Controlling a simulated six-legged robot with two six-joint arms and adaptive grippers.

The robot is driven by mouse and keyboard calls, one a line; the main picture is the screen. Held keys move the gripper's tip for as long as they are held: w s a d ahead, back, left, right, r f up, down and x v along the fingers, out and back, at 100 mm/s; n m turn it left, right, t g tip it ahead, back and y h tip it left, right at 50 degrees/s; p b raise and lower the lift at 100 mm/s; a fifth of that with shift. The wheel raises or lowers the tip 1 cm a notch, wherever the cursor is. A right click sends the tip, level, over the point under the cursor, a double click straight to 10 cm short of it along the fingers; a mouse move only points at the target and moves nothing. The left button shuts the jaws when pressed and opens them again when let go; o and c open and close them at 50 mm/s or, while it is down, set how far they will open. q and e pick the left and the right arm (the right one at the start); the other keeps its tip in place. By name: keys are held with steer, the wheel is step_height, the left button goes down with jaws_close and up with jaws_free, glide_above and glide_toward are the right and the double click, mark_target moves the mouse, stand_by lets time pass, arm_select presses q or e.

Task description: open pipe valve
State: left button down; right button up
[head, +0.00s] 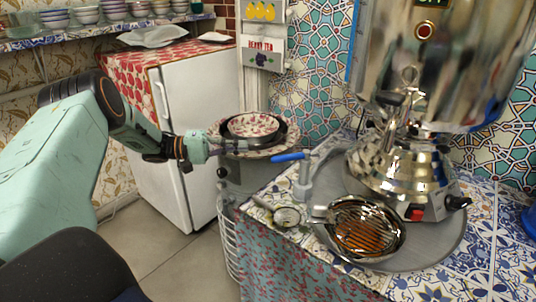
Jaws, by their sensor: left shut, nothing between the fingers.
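The pipe valve has a blue lever handle (288,157) on top of a short grey pipe (302,178) at the tiled counter's left edge. The lever points left, roughly level. My left gripper (238,147) reaches in from the left, shut and empty. Its fingertips are left of the lever, with a visible gap, and overlap the patterned bowls behind in the picture. The shiny samovar (420,170) stands right of the valve, with its own tap and spout (393,128) at the front. My right gripper is not in view.
A round metal tray (448,238) under the samovar holds a shiny bowl with an orange-striped inside (365,232). A small strainer (287,217) lies near the counter's front edge. Patterned bowls (253,126) sit behind my gripper. A white fridge (200,90) stands at the back left.

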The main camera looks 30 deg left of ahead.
mark_target(291, 157)
arm_select(q)
steer(key=w+d, duration=0.1)
steer(key=d, duration=0.7)
steer(key=shift+w+d+b, duration=0.35)
steer(key=shift+d+b, duration=0.05)
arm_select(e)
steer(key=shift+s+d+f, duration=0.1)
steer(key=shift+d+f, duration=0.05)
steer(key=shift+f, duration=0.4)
arm_select(q)
steer(key=shift+a+f, duration=0.1)
steer(key=shift+d, duration=0.2)
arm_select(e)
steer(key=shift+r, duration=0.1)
arm_select(q)
steer(key=shift+s+n+t+y, duration=0.2)
steer(key=shift+n+t+y, duration=0.1)
steer(key=shift+t, duration=0.1)
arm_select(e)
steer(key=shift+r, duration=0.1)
